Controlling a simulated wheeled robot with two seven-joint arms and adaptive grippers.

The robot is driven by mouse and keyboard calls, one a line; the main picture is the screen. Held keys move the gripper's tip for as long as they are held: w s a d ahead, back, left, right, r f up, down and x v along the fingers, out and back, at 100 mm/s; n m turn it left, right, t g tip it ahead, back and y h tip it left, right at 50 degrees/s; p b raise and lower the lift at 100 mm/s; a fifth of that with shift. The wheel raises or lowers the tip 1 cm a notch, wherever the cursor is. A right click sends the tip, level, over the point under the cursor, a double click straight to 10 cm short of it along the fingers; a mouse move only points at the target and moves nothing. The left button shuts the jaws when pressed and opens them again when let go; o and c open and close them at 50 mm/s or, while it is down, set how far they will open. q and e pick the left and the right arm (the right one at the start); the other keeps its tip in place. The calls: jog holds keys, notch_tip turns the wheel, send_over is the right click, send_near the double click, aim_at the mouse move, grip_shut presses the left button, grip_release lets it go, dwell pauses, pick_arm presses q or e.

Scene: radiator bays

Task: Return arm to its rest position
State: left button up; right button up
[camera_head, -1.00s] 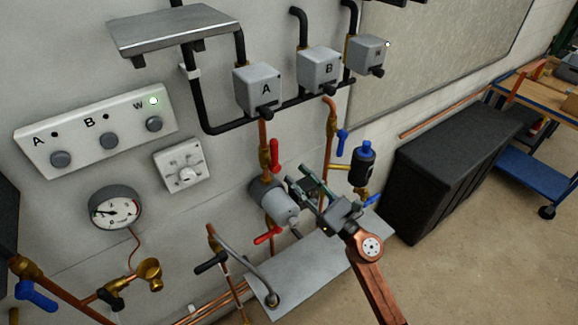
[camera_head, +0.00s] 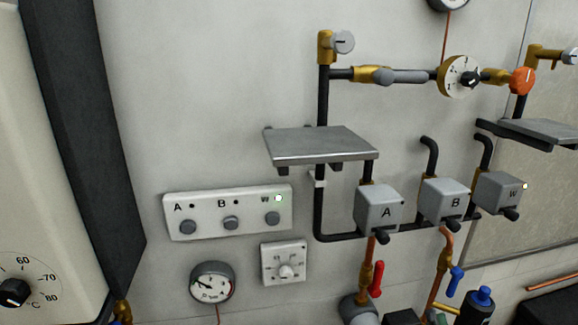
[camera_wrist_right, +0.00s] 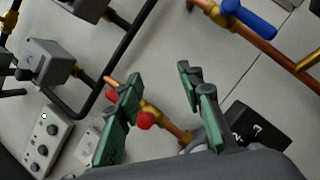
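My right gripper (camera_wrist_right: 162,110) shows in the right wrist view with its two green-padded fingers spread apart and nothing held between them. Behind the fingers is a copper and brass pipe with a red-handled valve (camera_wrist_right: 145,120); I cannot tell the exact gap to it. The rest of the right arm is out of that view. My left gripper is in neither view.
The wall carries a panel (camera_head: 210,213) with buttons A, B, W and W's green light lit. Near it are a dial box (camera_head: 284,263), a pressure gauge (camera_head: 212,283), grey valve boxes A (camera_head: 379,207), B (camera_head: 443,199) and W (camera_head: 498,192), and a metal shelf (camera_head: 320,147).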

jog(key=s+d+f+m+g+h, duration=0.3)
jog(key=d+f+m+g, duration=0.1)
jog(key=f+m, duration=0.35)
jog(key=s+d+f+m+g+h, duration=0.2)
jog(key=d+f+m+g+h, duration=0.15)
jog(key=f+m, duration=0.4)
jog(key=s+f+m+g+y, duration=0.2)
jog(key=s+f+m+g, duration=0.3)
jog(key=f, duration=0.5)
jog(key=s+a+f+m+g+y, duration=0.25)
jog(key=s+a+f, duration=0.25)
jog(key=s+f, duration=0.25)
jog(key=s+a+f+m+g+y, duration=0.2)
jog(key=s+a+f+m+g, duration=0.3)
jog(key=s, duration=0.4)
notch_tip(320, 180, down, 30)
jog(key=s+a+n, duration=0.2)
jog(key=s+f+g+y, duration=0.1)
jog(key=s+f, duration=1.7)
jog(key=s, duration=0.2)
jog(key=shift+s, duration=0.1)
